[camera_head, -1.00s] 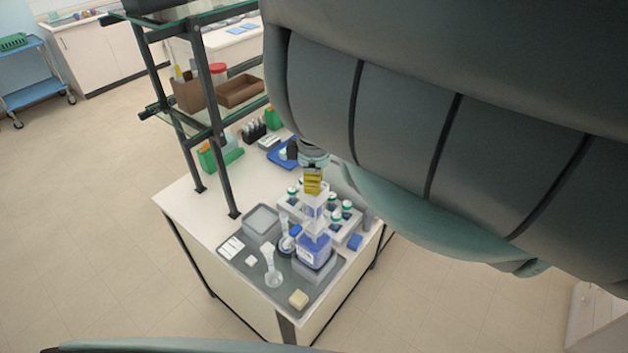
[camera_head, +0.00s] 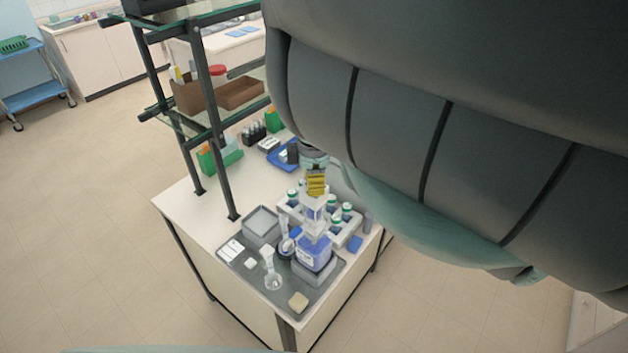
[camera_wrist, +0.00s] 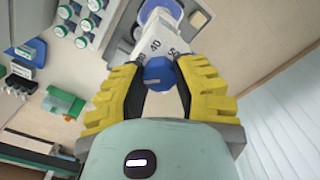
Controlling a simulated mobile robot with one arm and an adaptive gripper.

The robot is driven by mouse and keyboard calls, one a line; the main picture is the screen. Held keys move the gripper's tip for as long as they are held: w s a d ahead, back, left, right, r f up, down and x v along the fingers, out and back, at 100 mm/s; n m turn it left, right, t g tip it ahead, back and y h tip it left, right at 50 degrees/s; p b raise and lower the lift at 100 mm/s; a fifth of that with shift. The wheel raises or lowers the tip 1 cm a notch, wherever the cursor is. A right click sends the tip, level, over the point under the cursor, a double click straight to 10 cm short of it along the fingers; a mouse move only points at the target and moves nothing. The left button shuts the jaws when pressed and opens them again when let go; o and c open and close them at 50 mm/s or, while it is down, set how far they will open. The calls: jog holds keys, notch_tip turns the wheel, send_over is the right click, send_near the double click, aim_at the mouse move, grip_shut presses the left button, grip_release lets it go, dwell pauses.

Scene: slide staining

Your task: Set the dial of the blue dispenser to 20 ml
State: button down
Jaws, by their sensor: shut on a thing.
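The blue dispenser (camera_head: 315,256) stands on a grey block at the front of the bench, with a white upper body above its blue bottle. In the wrist view, its white head (camera_wrist: 150,42) carries a printed scale; I can read 40, and a number starting with 5 is partly cut off. The blue dial (camera_wrist: 159,74) sits between my yellow-padded fingertips. My gripper (camera_wrist: 160,82) is shut on the dial, one finger on each side. In the head view my gripper (camera_head: 316,182) is at the dispenser's upper part. The dial's exact setting cannot be told.
A white rack of green-capped bottles (camera_head: 347,213) stands close behind the dispenser. A glass-shelved frame (camera_head: 222,120) rises at the left.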

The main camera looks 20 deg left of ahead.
jog(key=c, duration=0.7)
grip_release()
jog(key=shift+o, duration=0.2)
